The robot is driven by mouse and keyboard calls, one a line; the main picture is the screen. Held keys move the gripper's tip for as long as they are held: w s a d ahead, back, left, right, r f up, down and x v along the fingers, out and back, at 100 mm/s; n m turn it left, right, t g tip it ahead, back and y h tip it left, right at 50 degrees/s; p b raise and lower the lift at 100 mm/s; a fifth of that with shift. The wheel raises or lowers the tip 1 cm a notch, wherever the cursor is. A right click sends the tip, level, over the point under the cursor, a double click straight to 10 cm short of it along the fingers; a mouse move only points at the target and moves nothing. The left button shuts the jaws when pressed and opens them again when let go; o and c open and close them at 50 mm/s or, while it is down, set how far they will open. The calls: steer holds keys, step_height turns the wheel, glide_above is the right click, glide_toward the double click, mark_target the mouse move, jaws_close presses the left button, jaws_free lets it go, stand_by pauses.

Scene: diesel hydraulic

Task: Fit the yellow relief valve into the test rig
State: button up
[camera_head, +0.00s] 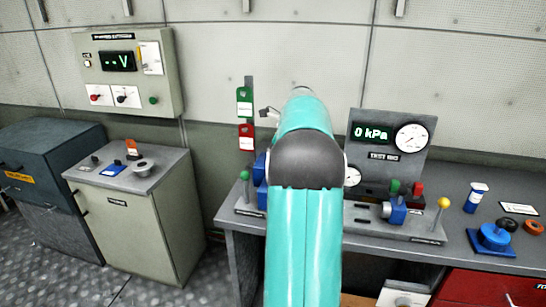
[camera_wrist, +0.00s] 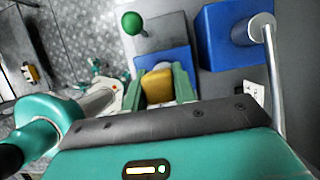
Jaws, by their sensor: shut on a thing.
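The yellow relief valve (camera_wrist: 157,86) shows in the wrist view between the green fingers of my gripper (camera_wrist: 159,76), which is shut on it. Just beyond the fingertips is a blue block (camera_wrist: 160,60) of the test rig, beside a green ball-ended lever (camera_wrist: 132,23). I cannot tell whether the valve touches or sits in that block. In the head view the test rig (camera_head: 390,163) stands on the bench, its display reading 0 kPa. My teal arm covers its left middle, and hides my gripper and the valve there.
A larger blue block (camera_wrist: 228,38) with a metal pipe stands close right of the fingers. The rig's right side has a blue valve (camera_head: 397,210) and a yellow-knobbed lever (camera_head: 443,203). A blue flanged part (camera_head: 493,238) lies farther right. A grey cabinet (camera_head: 140,210) stands left, with floor between.

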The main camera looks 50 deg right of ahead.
steer(key=shift+f, duration=1.5)
steer(key=o, duration=1.1)
steer(key=shift+r, duration=0.1)
steer(key=v, duration=1.3)
steer(key=shift+s+r, duration=0.15)
steer(key=shift+r, duration=0.15)
